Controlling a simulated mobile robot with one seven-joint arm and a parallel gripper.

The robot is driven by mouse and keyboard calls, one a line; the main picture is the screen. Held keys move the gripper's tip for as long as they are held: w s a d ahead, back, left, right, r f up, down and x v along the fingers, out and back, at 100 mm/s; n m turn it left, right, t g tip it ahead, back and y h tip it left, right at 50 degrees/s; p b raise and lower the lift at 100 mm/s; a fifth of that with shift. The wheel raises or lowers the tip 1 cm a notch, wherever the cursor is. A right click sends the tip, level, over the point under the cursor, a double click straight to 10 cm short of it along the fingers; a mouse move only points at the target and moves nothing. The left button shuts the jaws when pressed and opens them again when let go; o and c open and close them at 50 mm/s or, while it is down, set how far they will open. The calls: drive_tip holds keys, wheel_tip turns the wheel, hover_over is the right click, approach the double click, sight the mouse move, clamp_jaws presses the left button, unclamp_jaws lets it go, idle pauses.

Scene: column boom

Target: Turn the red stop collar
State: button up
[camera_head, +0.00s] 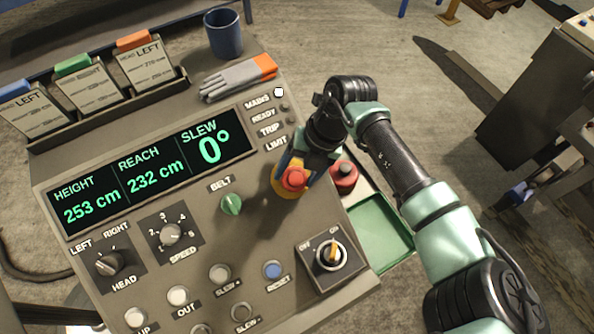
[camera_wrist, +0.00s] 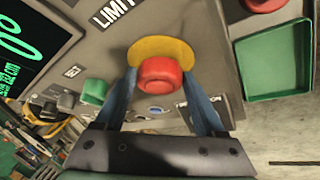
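A red mushroom-shaped stop knob (camera_head: 294,178) sits on a round yellow base on the sloping panel. It shows in the middle of the wrist view (camera_wrist: 160,76), in front of its yellow disc (camera_wrist: 158,48). My gripper (camera_wrist: 161,80) has its two blue fingers apart, one on each side of the red knob, with the tips near the yellow disc. Whether the fingers touch the knob is not clear. In the head view my gripper (camera_head: 298,170) comes down over the knob from the upper right and hides part of the yellow base.
A second red knob (camera_head: 344,175) stands close to the right, beside a green tray (camera_head: 382,230). A green belt knob (camera_head: 231,204), a blue reset button (camera_head: 272,270) and a key switch (camera_head: 331,256) are nearby. Gloves (camera_head: 238,78) and a blue cup (camera_head: 223,34) lie farther back.

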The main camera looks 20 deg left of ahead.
drive_tip(key=o, duration=0.3)
drive_tip(key=b+v, duration=0.4)
drive_tip(key=v, duration=0.9)
drive_tip(key=shift+a, duration=0.1)
